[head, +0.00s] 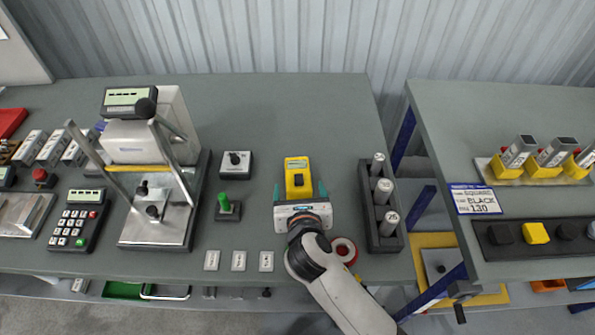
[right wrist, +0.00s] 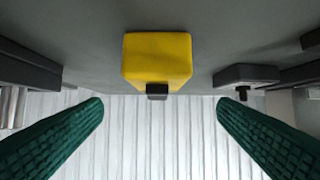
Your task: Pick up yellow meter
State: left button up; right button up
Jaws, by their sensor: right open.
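The yellow meter (head: 297,178) is a small box with a pale display and a dark knob, on the grey table. In the head view the gripper body covers the space just in front of the meter. My left gripper is not in view.
A dark rack of metal cylinders (head: 382,205) is to the right. A red tape roll (head: 344,250) lies by my wrist. Table behind the meter is clear.

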aim_at(298, 175)
jog(key=x, duration=0.3)
jog(key=shift+w+f, duration=0.1)
jog(key=shift+w, duration=0.2)
jog(key=shift+w+f+p, duration=0.2)
jog(key=shift+w+p, duration=0.1)
jog(key=shift+w, duration=0.35)
jog(key=x, duration=0.3)
jog(key=shift+w, duration=0.25)
jog(key=shift+w+f, duration=0.2)
jog(key=shift+w, duration=0.2)
jog(key=shift+s, duration=0.1)
jog(key=shift+c, duration=1.4)
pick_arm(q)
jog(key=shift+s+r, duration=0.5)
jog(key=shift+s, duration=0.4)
pick_arm(e)
jog(key=c, duration=0.9)
